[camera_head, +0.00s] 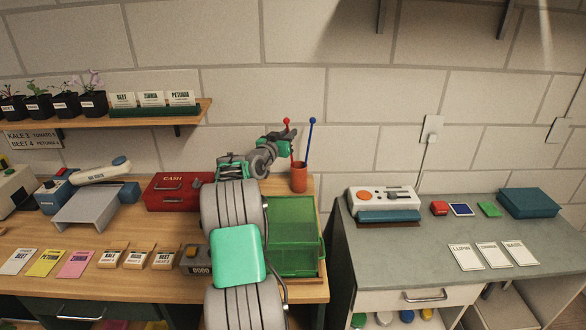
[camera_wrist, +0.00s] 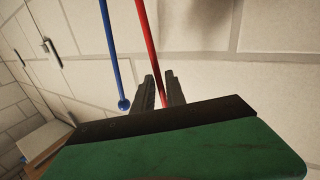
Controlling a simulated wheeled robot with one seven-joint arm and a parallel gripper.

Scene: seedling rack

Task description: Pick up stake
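A red stake (camera_head: 287,122) and a blue stake (camera_head: 309,143) stand tilted in a terracotta cup (camera_head: 299,178) at the back of the wooden bench. My gripper (camera_head: 287,143) is at the red stake, just below its round head and above the cup. In the wrist view the red stake (camera_wrist: 147,40) runs between the two dark fingers of my gripper (camera_wrist: 160,76), with a narrow gap showing beside it. The fingers look open. The blue stake (camera_wrist: 112,50) is outside the fingers, to the left. The red stake's head is hidden in the wrist view.
A green translucent bin (camera_head: 293,209) stands in front of the cup, beside my arm. A red cash box (camera_head: 171,193) is to the left. A shelf (camera_head: 150,116) with potted seedlings hangs at upper left. The wall is close behind the cup.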

